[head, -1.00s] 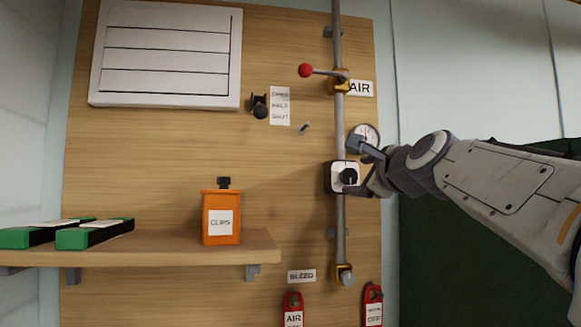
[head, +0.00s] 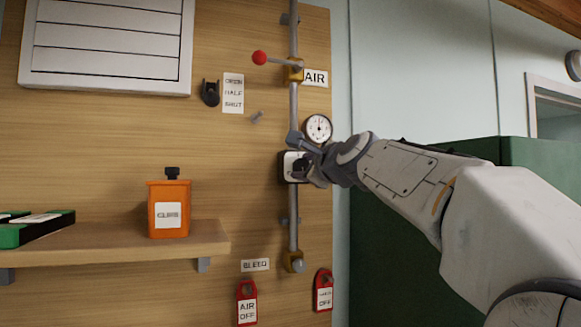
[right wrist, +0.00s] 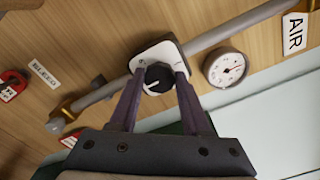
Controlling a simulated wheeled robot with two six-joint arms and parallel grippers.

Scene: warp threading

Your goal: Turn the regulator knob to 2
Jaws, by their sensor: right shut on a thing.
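The regulator is a white plate with a black knob on the grey vertical pipe. In the head view the regulator knob (head: 300,168) is partly hidden by my right gripper (head: 306,160). In the right wrist view the knob (right wrist: 158,79) shows between the two fingers of my right gripper (right wrist: 157,82), which is shut on it. A white pointer line shows on the knob's face. Small marks on the plate (right wrist: 150,55) are too small to read. The round pressure gauge (head: 318,128) is just above and right of the regulator; it also shows in the wrist view (right wrist: 226,69). My left gripper is not in view.
A red-ball lever (head: 260,58) and an AIR label (head: 315,78) are above the regulator. A BLEED label (head: 255,265) and red AIR OFF tag (head: 247,304) are below. An orange box (head: 169,206) stands on the wooden shelf (head: 120,243) at left.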

